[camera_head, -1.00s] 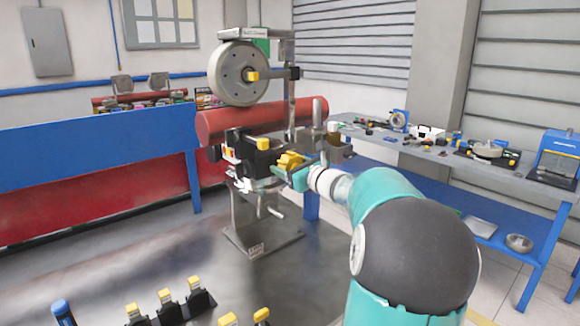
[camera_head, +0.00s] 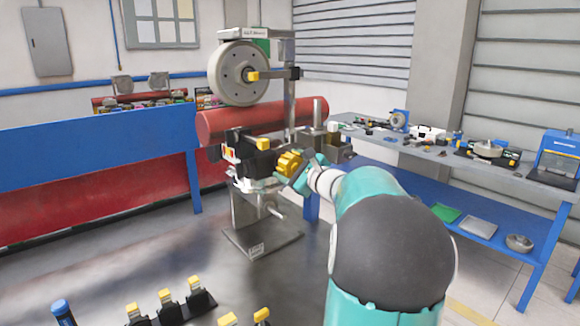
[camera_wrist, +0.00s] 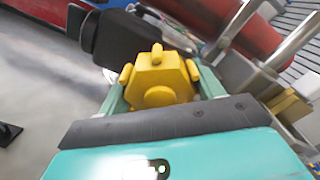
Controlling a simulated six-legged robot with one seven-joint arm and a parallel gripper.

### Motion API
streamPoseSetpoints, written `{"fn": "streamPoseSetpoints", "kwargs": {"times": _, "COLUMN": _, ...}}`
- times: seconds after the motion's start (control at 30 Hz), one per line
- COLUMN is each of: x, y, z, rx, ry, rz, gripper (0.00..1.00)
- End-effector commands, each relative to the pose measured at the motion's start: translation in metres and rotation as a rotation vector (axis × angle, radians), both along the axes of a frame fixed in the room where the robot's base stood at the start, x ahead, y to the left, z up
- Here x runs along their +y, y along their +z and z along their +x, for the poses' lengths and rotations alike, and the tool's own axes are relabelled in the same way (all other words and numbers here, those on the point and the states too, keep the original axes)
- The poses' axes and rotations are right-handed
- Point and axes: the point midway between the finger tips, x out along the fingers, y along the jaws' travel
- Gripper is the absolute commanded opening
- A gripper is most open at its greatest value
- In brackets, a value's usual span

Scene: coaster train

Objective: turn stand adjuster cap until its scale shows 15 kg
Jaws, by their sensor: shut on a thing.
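The yellow adjuster cap (camera_head: 288,163) is on the side of the test stand (camera_head: 262,240). In the wrist view the cap (camera_wrist: 160,80) is a lobed yellow knob with a round boss facing me. My gripper (camera_head: 296,172) is shut on the cap, with one teal finger on each side of it in the wrist view (camera_wrist: 160,100). A black block (camera_head: 258,160) with a yellow top is to the left of the cap. No scale or kg reading can be made out in either view.
A large grey wheel (camera_head: 238,73) and a red cylinder (camera_head: 262,118) are above the cap. Metal posts stand close to the right of my gripper. A blue workbench (camera_head: 450,150) with tools is at the right. Several yellow-topped black pieces are at the bottom front.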

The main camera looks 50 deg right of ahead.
Motion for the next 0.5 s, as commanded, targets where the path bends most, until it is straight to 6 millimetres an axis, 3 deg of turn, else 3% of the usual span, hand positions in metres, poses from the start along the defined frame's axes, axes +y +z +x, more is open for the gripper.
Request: {"fn": "streamPoseSetpoints", "kwargs": {"times": 0.5, "x": 0.0006, "y": -0.0005, "z": 0.0004, "rx": 0.045, "ry": 0.001, "rz": -0.395, "gripper": 0.44}}
